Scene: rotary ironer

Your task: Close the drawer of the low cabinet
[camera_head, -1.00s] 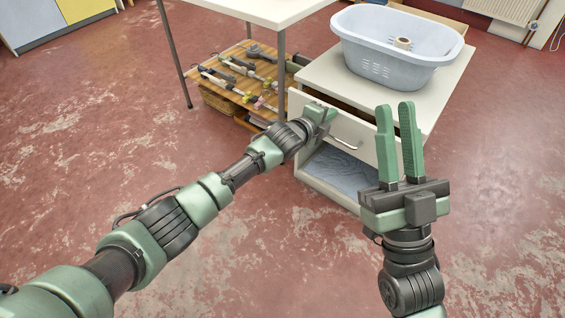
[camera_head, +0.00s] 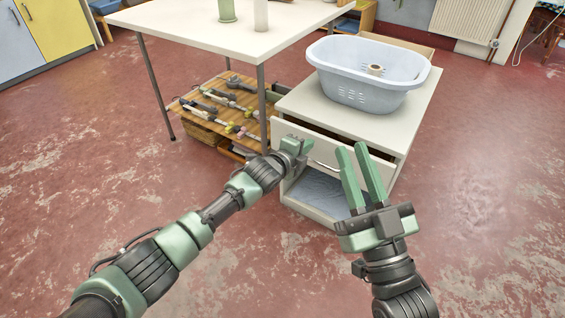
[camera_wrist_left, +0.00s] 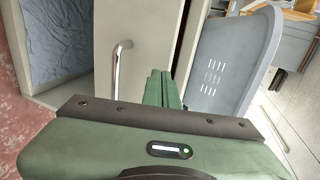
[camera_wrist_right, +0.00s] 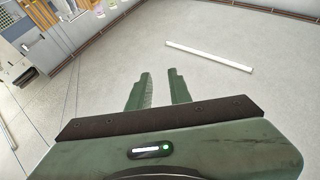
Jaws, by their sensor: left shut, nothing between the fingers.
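The low cabinet (camera_head: 408,128) is white, with a drawer whose white front (camera_head: 325,152) stands out from the body; a dark gap shows behind its top edge. A metal bar handle sits on the front and also shows in the left wrist view (camera_wrist_left: 119,62). My left gripper (camera_head: 300,144) is shut and empty, its fingertips at the left part of the drawer front. In the left wrist view the fingers (camera_wrist_left: 162,88) are together beside the handle, pointing to the front; contact is unclear. My right gripper (camera_head: 358,150) is open and empty, in front of the cabinet in the head view.
A pale blue laundry basket (camera_head: 365,88) holding a small roll stands on the cabinet. Below the drawer is an open compartment with blue lining (camera_head: 325,190). A white table (camera_head: 220,35) with a wooden lower shelf stands at left. The red floor (camera_head: 480,230) at right is clear.

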